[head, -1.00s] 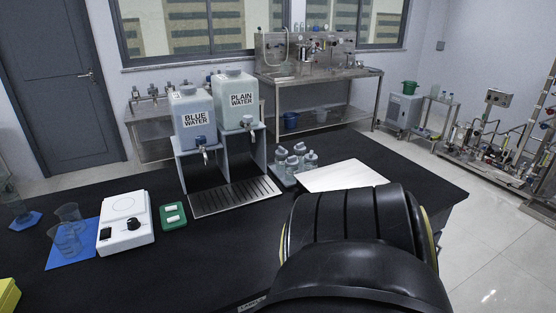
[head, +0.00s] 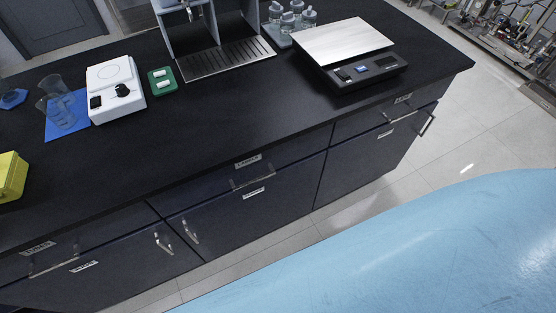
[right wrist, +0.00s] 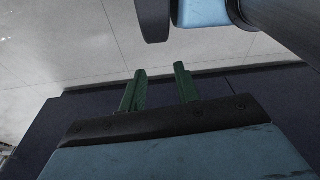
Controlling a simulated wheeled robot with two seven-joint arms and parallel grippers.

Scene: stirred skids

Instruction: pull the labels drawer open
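The black-topped bench has a row of dark drawers along its front. The middle drawer (head: 215,188) has a small white label (head: 248,161), which seems to read LABELS, and a bar handle (head: 252,179). This drawer looks closed. My right gripper (right wrist: 160,73) shows in the right wrist view with its two green fingers apart and nothing between them. Dark panels, apparently of the bench, and pale floor lie beyond the fingers; no handle is clear there. My left gripper is in neither current view.
A left drawer handle (head: 52,265) and a right drawer handle (head: 398,116) also show, with cupboard doors below. On top stand a scale (head: 345,45), a drip tray (head: 225,60), a white stirrer (head: 115,90) and beakers.

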